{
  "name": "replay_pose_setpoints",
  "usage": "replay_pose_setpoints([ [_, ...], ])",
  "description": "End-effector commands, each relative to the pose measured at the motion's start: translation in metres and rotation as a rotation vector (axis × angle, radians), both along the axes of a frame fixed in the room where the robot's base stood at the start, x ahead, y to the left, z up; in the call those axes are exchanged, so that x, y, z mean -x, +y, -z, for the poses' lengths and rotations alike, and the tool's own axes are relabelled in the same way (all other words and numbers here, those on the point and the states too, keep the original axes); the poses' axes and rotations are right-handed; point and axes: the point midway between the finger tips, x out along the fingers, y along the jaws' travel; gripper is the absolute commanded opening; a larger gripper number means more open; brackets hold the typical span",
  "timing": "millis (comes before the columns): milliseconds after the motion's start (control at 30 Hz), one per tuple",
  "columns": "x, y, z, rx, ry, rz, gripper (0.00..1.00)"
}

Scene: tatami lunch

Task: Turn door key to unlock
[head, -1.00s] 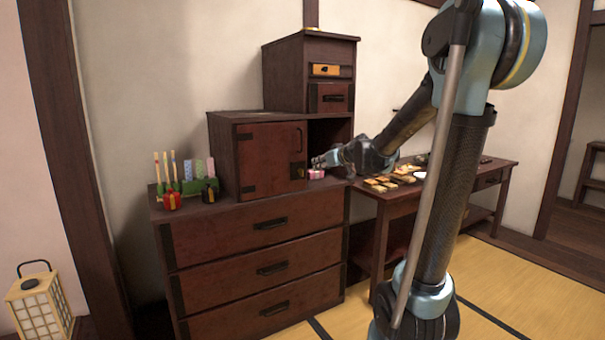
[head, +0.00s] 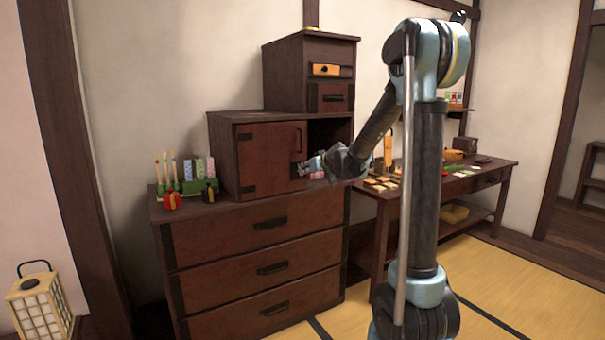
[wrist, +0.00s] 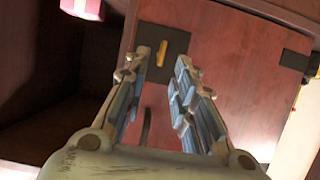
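The reddish-brown cabinet door (head: 268,162) is closed, with black corner fittings and a handle (head: 299,140) at its right edge. In the wrist view a small yellow key (wrist: 163,52) stands on a black lock plate (wrist: 175,42) on the door (wrist: 222,62). My gripper (wrist: 163,62) is open, with its fingertips on either side of the key in the picture; I cannot tell whether they touch it. In the head view my gripper (head: 305,169) is at the door's right edge and hides the key.
A pink box (wrist: 83,8) sits beside the door, in the open compartment (head: 323,131). A low table (head: 470,173) with food stands to the right.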

Motion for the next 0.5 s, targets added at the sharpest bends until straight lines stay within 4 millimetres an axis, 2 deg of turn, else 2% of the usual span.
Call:
replay_pose_setpoints([
  [200,-0.019,0.013,0.009,-0.001,0.001,-0.001,0.25],
  [500,-0.029,0.02,0.015,-0.001,0.001,0.0,0.25],
])
